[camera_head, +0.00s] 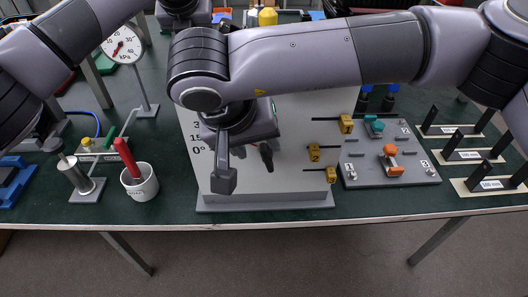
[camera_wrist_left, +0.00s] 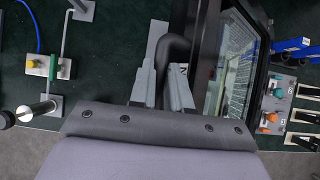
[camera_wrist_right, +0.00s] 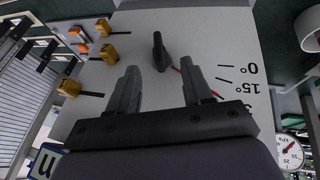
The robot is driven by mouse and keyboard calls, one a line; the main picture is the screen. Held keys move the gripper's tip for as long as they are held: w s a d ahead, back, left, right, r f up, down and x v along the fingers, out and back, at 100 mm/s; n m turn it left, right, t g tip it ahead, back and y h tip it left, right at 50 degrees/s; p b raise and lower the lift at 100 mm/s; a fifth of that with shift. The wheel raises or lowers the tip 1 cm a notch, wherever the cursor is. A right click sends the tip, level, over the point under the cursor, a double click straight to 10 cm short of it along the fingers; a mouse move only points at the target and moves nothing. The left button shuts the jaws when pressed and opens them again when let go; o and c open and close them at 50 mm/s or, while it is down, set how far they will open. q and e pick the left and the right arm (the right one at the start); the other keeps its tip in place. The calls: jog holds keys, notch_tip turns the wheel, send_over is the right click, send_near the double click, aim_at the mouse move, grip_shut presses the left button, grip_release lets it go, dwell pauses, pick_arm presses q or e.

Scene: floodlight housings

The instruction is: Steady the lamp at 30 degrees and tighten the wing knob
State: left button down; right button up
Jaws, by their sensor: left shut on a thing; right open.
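The lamp (camera_wrist_left: 240,65), with a black frame and a glass front, shows in the left wrist view. My left gripper (camera_wrist_left: 166,75) is shut on its black curved bar (camera_wrist_left: 174,50). In the head view the lamp is hidden behind my right arm. The black wing knob (camera_wrist_right: 158,50) stands out from a white board (camera_wrist_right: 200,28) marked 0, 15 and partly hidden 30 degrees, with a red line (camera_wrist_right: 184,75) beside it. My right gripper (camera_wrist_right: 158,72) is open, with the knob ahead between its fingertips. It also shows in the head view (camera_head: 226,172), left of the knob (camera_head: 266,156).
Black stands (camera_head: 465,155) are further right. A white cup (camera_head: 142,188) with a red-handled tool, a steel cylinder (camera_head: 75,173) and a dial gauge (camera_head: 122,45) are at left.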

aim_at(262, 151)
jog(key=x, duration=0.6)
grip_shut()
